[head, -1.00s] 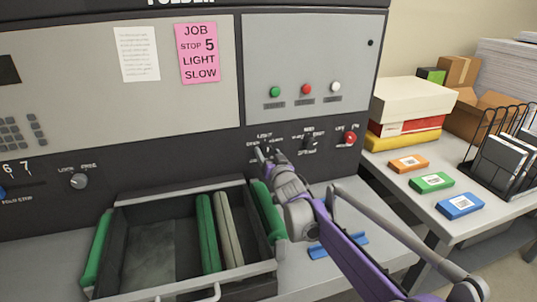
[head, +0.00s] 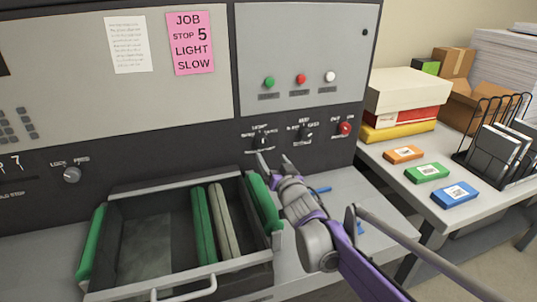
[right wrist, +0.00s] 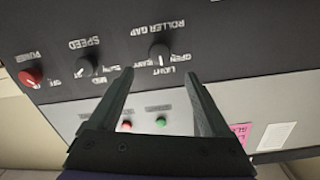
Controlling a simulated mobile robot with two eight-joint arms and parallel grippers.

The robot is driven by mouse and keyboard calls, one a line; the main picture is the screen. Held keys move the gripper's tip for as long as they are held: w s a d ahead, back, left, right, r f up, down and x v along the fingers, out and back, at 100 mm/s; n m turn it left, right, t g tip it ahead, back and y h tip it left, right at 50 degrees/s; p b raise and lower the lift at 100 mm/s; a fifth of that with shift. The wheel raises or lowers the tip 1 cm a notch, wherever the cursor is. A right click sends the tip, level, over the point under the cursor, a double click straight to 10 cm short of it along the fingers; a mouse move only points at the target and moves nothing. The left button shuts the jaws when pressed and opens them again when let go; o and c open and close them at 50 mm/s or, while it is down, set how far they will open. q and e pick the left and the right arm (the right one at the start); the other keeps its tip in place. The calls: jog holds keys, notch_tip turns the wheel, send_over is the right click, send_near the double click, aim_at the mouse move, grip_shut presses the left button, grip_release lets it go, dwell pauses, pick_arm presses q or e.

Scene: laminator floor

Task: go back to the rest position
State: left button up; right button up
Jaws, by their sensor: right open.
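My right gripper (head: 274,165) is open and empty in front of the machine's lower dark panel, just below the roller gap knob (head: 262,141). In the right wrist view the open jaws (right wrist: 160,100) have nothing between them; the roller gap knob (right wrist: 159,52) and speed knob (right wrist: 88,50) show beyond, upside down. I cannot tell from these views whether the jaws touch the panel, but in the head view they look apart from the knob. My left gripper is not in view.
An open tray (head: 185,281) with green and grey rollers sits left of my right arm. A blue item (head: 320,190) lies partly hidden behind that arm. On the right table are orange (head: 403,154), green (head: 427,172) and blue (head: 455,194) boxes and a wire rack (head: 468,150).

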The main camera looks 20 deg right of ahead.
jog(key=shift+s, duration=0.55)
